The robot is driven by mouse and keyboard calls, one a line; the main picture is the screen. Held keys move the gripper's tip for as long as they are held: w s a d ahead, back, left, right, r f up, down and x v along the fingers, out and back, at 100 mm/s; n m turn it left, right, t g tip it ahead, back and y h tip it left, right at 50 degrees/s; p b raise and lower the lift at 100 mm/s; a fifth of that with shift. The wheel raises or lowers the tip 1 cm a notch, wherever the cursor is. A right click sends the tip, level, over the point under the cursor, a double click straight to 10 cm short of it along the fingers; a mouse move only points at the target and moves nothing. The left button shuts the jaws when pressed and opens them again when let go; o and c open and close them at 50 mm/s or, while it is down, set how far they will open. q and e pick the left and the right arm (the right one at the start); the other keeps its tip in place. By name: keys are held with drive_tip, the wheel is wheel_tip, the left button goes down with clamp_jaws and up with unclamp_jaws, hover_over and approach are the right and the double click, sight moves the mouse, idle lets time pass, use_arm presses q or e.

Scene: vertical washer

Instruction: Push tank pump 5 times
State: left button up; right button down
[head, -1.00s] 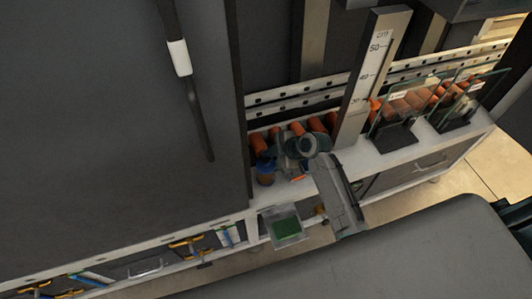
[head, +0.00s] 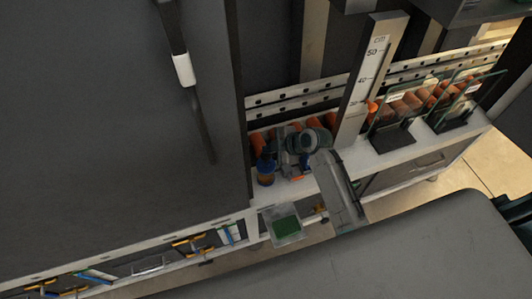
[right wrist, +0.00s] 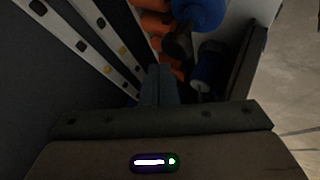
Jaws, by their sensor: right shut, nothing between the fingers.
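A small bottle-like thing with a blue top and a brown-orange body (head: 265,172) stands on the white shelf at the cabinet's edge; it may be the tank pump, but I cannot be sure. My right gripper (head: 281,160) is just right of it, partly hidden by its own wrist. In the right wrist view the right gripper's fingers (right wrist: 160,84) are shut and empty. Beyond them are a blue rounded part (right wrist: 204,14) with a dark round end and a blue cylinder (right wrist: 207,68). I cannot tell whether the fingers touch anything. My left gripper is not in view.
Several orange cylinders (head: 333,120) line the back of the shelf. A tall ruler post (head: 371,75) and glass panels (head: 400,105) stand to the right. A clear box with a green bottom (head: 285,228) sits below the shelf's front edge. A large dark panel (head: 100,120) fills the left.

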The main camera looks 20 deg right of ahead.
sight(270, 156)
wheel_tip(270, 156, up, 5)
drive_tip(key=p, duration=0.4)
drive_tip(key=shift+r, duration=0.1)
idle(0.4)
idle(2.1)
